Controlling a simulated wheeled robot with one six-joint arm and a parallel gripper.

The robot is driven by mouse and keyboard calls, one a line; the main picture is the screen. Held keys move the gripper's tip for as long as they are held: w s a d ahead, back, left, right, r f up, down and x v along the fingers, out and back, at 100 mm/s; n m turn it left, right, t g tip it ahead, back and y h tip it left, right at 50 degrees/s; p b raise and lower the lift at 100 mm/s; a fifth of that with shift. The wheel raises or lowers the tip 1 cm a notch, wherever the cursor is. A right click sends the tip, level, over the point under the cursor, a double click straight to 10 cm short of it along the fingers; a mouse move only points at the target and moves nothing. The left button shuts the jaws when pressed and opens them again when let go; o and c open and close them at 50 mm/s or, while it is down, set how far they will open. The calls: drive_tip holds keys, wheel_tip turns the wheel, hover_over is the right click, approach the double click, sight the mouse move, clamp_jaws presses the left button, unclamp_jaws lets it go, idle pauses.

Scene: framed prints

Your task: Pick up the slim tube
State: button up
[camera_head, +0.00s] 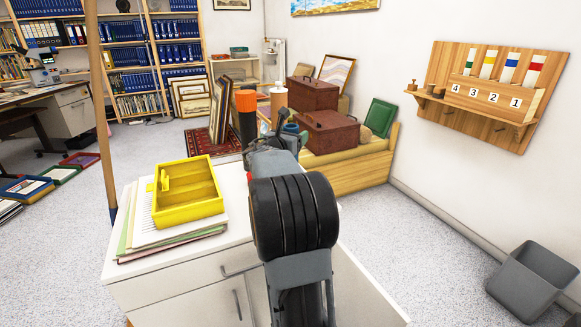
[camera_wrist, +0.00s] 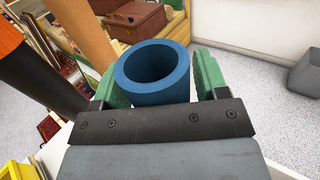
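A blue hollow tube (camera_wrist: 152,72) stands between the green fingers of my gripper (camera_wrist: 160,88) in the wrist view, its open round top facing the camera. The fingers sit close on both sides of it; I cannot tell whether both press on it. In the head view my gripper (camera_head: 284,133) is over the far part of the white cabinet, and only a bit of blue shows behind it. A black tube with an orange top (camera_head: 246,104) and a tan tube (camera_head: 279,104) stand just beside it.
A yellow tray (camera_head: 188,214) lies on papers on the white cabinet top (camera_head: 137,268), left of my arm. Brown cases (camera_head: 329,132) rest on a wooden bench behind. A grey bin (camera_head: 532,281) stands at the right, with clear floor before it.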

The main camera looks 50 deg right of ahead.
drive_tip(key=c, duration=1.1)
drive_tip(key=shift+r, duration=0.1)
